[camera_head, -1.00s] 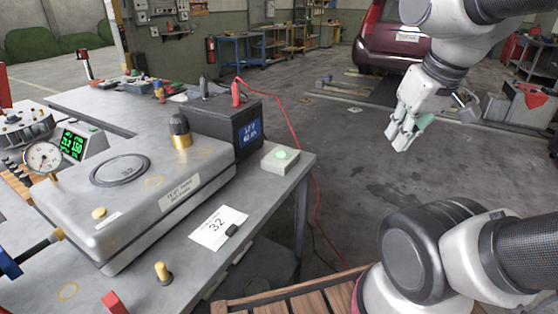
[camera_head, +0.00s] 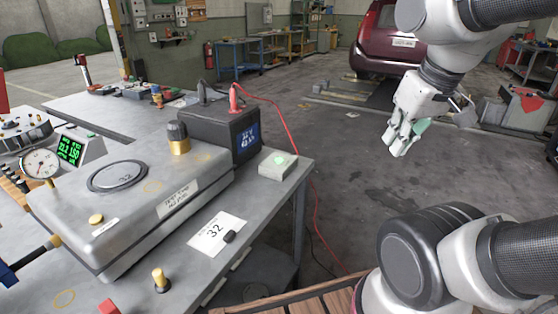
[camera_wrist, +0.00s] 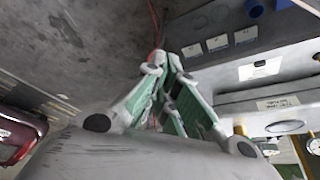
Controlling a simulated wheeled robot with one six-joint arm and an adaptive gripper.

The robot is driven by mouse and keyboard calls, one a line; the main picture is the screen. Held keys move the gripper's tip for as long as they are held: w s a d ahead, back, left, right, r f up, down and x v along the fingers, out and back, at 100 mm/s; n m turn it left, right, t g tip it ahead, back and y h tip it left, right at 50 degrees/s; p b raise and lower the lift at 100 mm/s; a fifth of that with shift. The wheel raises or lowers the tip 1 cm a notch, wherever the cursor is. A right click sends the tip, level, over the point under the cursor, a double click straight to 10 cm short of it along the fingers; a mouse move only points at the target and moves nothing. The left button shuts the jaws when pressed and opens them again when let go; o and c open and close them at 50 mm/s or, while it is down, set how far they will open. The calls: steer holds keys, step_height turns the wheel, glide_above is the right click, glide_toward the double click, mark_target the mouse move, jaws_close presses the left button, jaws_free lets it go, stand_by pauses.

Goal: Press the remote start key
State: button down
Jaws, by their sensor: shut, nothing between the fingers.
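A small pale box with a lit green button (camera_head: 279,161) sits at the right corner of the grey workbench. A small black fob-like piece (camera_head: 229,237) lies at the edge of a white card marked 32 (camera_head: 216,232). No label shows which of these is the remote start key. My gripper (camera_head: 395,147) is shut and empty, in the air to the right of the bench, well apart from both. In the wrist view my gripper's green-padded fingers (camera_wrist: 165,62) point toward the floor and bench side.
A metal case with a round plate (camera_head: 118,176) and a dark box with a blue display (camera_head: 246,139) stand on the bench (camera_head: 190,270). A red cable (camera_head: 294,145) hangs to the floor. A red car (camera_head: 376,45) is behind. Open floor lies right of the bench.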

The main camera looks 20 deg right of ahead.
steer(key=shift+a, duration=0.1)
steer(key=m+g, duration=0.5)
glide_above(279, 160)
steer(key=d, duration=0.2)
step_height(279, 160, down, 8)
steer(key=shift+w+a+r+m+t, duration=0.2)
steer(key=shift+w+r+m, duration=0.25)
steer(key=shift+r+m, duration=0.45)
steer(key=shift+w+a+r+m+t, duration=0.2)
steer(key=shift+w+r+m, duration=0.35)
steer(key=shift+m, duration=0.55)
steer(key=shift+s, duration=0.1)
step_height(279, 160, down, 14)
steer(key=shift+r, duration=0.1)
